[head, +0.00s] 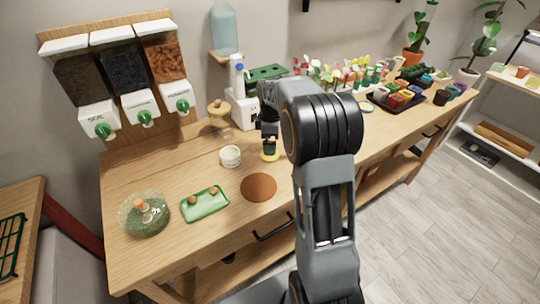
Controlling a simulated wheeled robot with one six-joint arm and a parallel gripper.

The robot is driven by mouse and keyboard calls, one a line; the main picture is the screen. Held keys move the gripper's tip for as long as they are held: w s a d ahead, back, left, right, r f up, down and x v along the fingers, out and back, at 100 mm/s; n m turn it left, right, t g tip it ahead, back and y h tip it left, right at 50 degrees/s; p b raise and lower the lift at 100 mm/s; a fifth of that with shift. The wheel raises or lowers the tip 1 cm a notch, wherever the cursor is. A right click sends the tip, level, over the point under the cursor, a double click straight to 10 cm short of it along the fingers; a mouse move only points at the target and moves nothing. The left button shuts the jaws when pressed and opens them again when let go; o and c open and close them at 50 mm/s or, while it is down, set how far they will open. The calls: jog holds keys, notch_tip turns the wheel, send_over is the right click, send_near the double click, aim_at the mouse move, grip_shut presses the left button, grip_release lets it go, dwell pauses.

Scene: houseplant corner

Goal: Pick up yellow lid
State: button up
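The yellow lid (269,156) is a small round yellow piece on the wooden bench, right of a small white jar (230,156). My gripper (269,148) points down directly over the lid, its fingertips at or just above it. The fingers are small and dark here, and my wrist and arm cover the area to the right. I cannot tell whether the fingers touch the lid or how far apart they are.
A brown round mat (259,187), a green tray (204,203) with small brown pieces and a glass bowl (145,214) are in front and left. A wooden-topped jar (219,118) and white dispenser (241,98) stand behind. Wall dispensers (124,78) hang at left.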

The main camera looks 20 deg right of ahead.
jog(key=shift+s+d+f, duration=0.1)
jog(key=shift+f, duration=2.7)
jog(key=c, duration=0.9)
jog(key=shift+c, duration=0.2)
jog(key=shift+r, duration=0.1)
jog(key=shift+r, duration=0.65)
jog(key=s+a+r, duration=0.7)
jog(key=s+r, duration=0.4)
jog(key=s, duration=0.1)
jog(key=shift+r+b, duration=0.25)
jog(key=shift+b, duration=0.2)
